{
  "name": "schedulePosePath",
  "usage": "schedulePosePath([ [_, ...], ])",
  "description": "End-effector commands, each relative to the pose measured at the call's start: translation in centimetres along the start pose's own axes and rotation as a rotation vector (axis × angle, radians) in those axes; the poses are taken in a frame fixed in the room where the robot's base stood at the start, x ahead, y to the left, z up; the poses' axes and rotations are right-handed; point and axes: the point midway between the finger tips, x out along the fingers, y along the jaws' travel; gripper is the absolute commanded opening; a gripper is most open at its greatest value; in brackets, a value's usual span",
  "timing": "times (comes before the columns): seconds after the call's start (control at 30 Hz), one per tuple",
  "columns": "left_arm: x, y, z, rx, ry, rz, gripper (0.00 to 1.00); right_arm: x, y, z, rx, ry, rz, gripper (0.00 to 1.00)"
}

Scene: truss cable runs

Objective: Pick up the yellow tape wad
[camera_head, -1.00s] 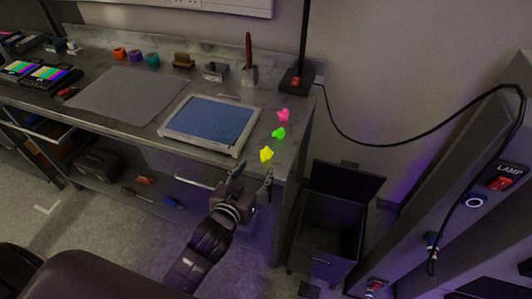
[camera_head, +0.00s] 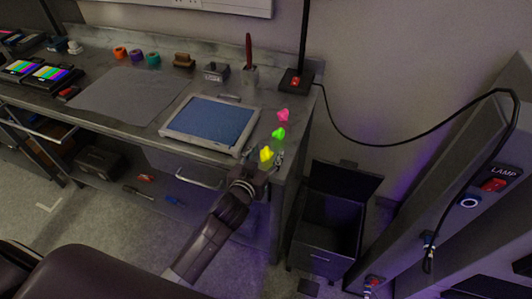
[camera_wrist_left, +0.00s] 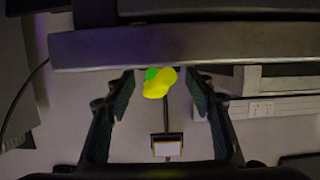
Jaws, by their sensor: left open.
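The yellow tape wad (camera_head: 266,155) lies near the front right corner of the workbench, close to the front edge. My left gripper (camera_head: 262,164) is at that edge, just in front of the wad, with its fingers apart. In the left wrist view the yellow wad (camera_wrist_left: 158,84) shows in the gap between the two open fingers (camera_wrist_left: 160,92). I cannot tell whether either finger touches it. A green wad (camera_head: 278,133) lies just behind it and is partly hidden in the wrist view. My right gripper is not in view.
A pink wad (camera_head: 283,115) lies farther back. A framed blue panel (camera_head: 211,121) lies left of the wads. The bench edge (camera_wrist_left: 150,48) crosses the wrist view. An open dark bin (camera_head: 327,225) stands right of the bench. A lamp base (camera_head: 296,80) stands at the back corner.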

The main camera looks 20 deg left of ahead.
Motion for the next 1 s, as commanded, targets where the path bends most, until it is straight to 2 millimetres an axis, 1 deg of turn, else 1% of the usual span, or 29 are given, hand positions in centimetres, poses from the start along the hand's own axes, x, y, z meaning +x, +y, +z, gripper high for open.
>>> schedulePosePath([
  [0.1, 0.0, 0.0, 0.0, 0.0, 0.0, 0.0, 0.49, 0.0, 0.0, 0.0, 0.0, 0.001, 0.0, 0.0],
  [0.4, 0.0, 0.0, 0.1, 0.0, -0.001, 0.0, 0.16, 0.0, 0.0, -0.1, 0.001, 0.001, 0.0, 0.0],
  [0.43, -0.1, 0.0, 0.1, 0.0, -0.001, 0.0, 0.15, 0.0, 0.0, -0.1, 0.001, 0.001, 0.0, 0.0],
  [0.77, -0.1, 0.0, -0.1, -0.001, 0.0, 0.0, 0.15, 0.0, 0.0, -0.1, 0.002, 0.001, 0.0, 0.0],
  [0.87, -0.2, 0.0, -0.7, -0.001, 0.001, -0.001, 0.15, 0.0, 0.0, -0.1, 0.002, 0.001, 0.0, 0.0],
  [0.97, -0.6, 0.0, -1.9, 0.0, 0.003, -0.001, 0.15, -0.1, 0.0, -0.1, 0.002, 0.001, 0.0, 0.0],
  [1.0, -0.8, 0.0, -2.7, 0.0, 0.005, 0.0, 0.15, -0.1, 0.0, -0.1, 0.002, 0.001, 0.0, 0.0],
])
